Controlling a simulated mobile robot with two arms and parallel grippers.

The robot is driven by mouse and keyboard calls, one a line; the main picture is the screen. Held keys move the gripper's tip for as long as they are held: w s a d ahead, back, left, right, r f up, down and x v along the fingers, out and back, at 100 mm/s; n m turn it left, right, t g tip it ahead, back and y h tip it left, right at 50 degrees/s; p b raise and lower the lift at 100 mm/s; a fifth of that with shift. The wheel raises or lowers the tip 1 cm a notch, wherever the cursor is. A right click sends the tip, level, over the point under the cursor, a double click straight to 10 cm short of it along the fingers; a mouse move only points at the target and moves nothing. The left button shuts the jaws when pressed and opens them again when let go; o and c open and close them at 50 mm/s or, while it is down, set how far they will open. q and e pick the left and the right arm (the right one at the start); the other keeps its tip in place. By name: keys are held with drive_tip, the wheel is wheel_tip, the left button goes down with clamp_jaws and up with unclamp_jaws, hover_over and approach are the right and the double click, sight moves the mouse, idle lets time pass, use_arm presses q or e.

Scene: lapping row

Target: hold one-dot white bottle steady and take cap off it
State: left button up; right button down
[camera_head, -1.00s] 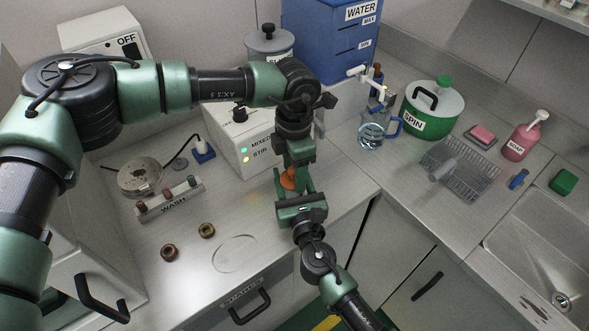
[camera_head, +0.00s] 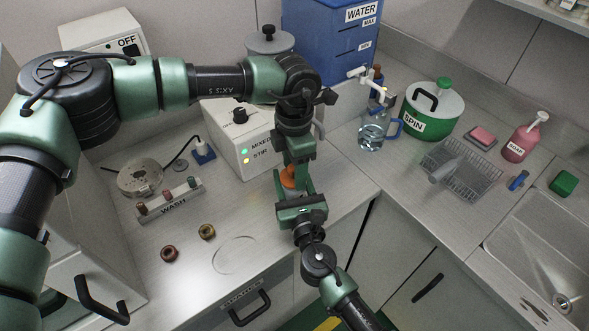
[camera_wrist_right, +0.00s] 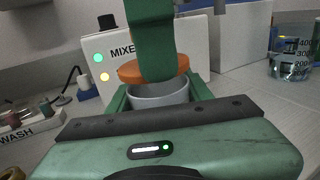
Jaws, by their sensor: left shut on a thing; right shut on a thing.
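The white bottle (camera_wrist_right: 158,94) stands between the fingers of my right gripper in the right wrist view; its one-dot mark is not visible. The orange cap (camera_wrist_right: 143,72) is at the bottle's top, a little tilted in that view. I cannot tell whether it still touches the rim. My left gripper (camera_head: 292,172) comes down from above and is shut on the cap; its green finger (camera_wrist_right: 152,40) hides part of it. My right gripper (camera_head: 296,192) is shut on the bottle from the front. In the head view the grippers hide most of the bottle, and some orange cap (camera_head: 288,180) shows.
The mixer box (camera_head: 240,140) stands close behind the grippers. The WASH rack (camera_head: 170,200) and two small ring-like pieces (camera_head: 169,254) (camera_head: 207,232) are to the left. A glass jug (camera_head: 371,136), the SPIN pot (camera_head: 433,108) and a wire rack (camera_head: 460,168) are to the right. The front counter is clear.

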use_arm(q)
drive_tip(key=shift+r, duration=0.55)
drive_tip(key=shift+r, duration=2)
use_arm(e)
drive_tip(key=c, duration=0.6)
unclamp_jaws()
drive_tip(key=shift+o, duration=0.2)
drive_tip(key=shift+s, duration=0.1)
use_arm(q)
drive_tip(key=shift+f+b, duration=0.7)
use_arm(e)
drive_tip(key=v, duration=1)
drive_tip(key=shift+s+d+f, duration=0.1)
drive_tip(key=shift+f, duration=0.05)
use_arm(q)
drive_tip(key=shift+f, duration=0.1)
use_arm(e)
drive_tip(key=shift+v, duration=0.8)
